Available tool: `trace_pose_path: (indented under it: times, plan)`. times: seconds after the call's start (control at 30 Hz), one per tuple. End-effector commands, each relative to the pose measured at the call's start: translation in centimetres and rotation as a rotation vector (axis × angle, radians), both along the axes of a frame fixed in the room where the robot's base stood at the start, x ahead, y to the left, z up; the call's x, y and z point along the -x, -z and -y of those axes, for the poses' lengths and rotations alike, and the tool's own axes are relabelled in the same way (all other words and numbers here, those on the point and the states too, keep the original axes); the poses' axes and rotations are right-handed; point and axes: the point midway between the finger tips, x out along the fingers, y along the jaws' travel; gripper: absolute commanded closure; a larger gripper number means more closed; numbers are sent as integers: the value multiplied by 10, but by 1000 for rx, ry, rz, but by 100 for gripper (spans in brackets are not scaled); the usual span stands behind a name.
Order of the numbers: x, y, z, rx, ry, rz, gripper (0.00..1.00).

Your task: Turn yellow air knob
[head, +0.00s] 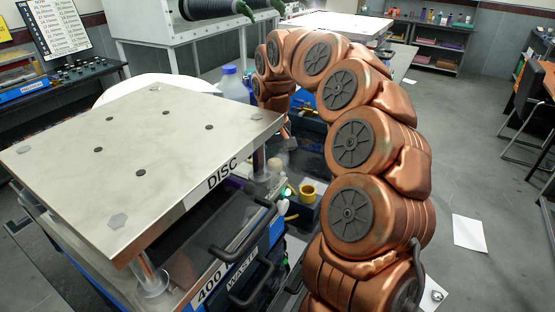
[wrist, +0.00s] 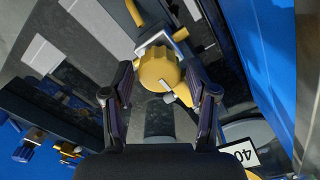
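The yellow knob (wrist: 158,70) is ribbed and round, and sits at the upper middle of the wrist view on a metal fitting. My gripper (wrist: 160,75) faces it with its two dark fingers spread, one on each side of the knob. A narrow gap seems to show beside the knob, so I cannot tell whether either finger touches it. In the head view my copper arm arches down behind the steel table, and the gripper and the knob cannot be made out clearly there.
A steel-topped table (head: 150,125) marked DISC stands at the left, with dark handles below it. In the wrist view a blue panel (wrist: 262,60) lies close on the right, and brass fittings (wrist: 68,150) sit at lower left. Open floor (head: 480,170) lies at the right.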

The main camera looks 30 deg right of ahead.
Motion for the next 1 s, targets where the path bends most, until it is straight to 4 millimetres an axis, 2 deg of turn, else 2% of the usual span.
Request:
trace_pose_path:
  times: [0.07,0.43,0.47,0.77,1.0]
  plan:
    - [0,0,0,0,0,0,54]
    - [0,0,0,-1,0,0,92]
    - [0,0,11,-1,4,1,92]
    - [0,0,3,3,-50,0,92]
    - [1,0,2,3,-206,-2,92]
